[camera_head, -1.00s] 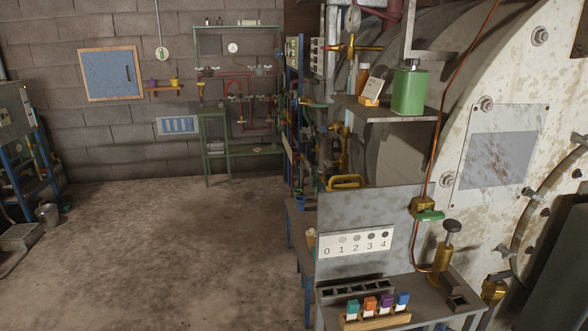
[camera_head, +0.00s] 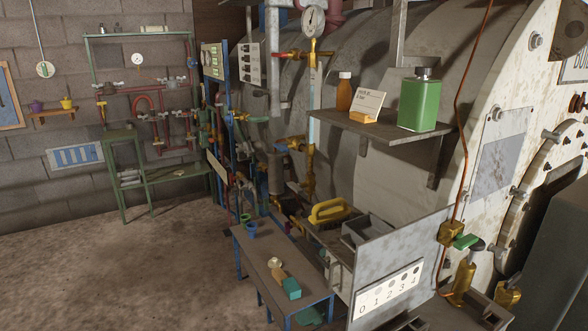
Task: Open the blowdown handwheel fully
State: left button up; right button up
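No handwheel in view can be clearly told as the blowdown one. A small green valve handle (camera_head: 466,242) sits on a brass valve (camera_head: 452,233) on a copper line at the right. A dull green, wheel-like part (camera_head: 257,118) shows beside the blue rack, small and partly crowded by pipes. Small valve wheels also show on the red pipework (camera_head: 143,107) at the back wall, too small to read their state. Neither of my grippers is in view.
A large cylindrical vessel (camera_head: 390,185) fills the right. A shelf (camera_head: 390,137) on it holds a green can (camera_head: 420,100) and an orange bottle (camera_head: 344,92). A blue-legged table (camera_head: 262,250) and a panel numbered 0 to 4 (camera_head: 388,290) stand in front. Floor (camera_head: 110,270) at left is clear.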

aim_at(235, 189)
jog(key=i+j+z, duration=0.1)
jog(key=i+j, duration=0.15)
jog(key=i+j+z, duration=0.1)
jog(key=j, duration=0.35)
jog(key=i+j+z, duration=0.15)
jog(key=i+j, duration=0.2)
jog(key=i+j+z, duration=0.1)
jog(key=j, duration=0.4)
jog(key=i+j+z, duration=0.1)
jog(key=i+j, duration=0.15)
jog(key=j, duration=0.15)
jog(key=i+j+z, duration=0.1)
jog(key=j, duration=0.35)
jog(key=i+j+z, duration=0.15)
jog(key=j, duration=0.3)
jog(key=i+j+z, duration=0.1)
jog(key=j, duration=0.35)
jog(key=i, duration=0.1)
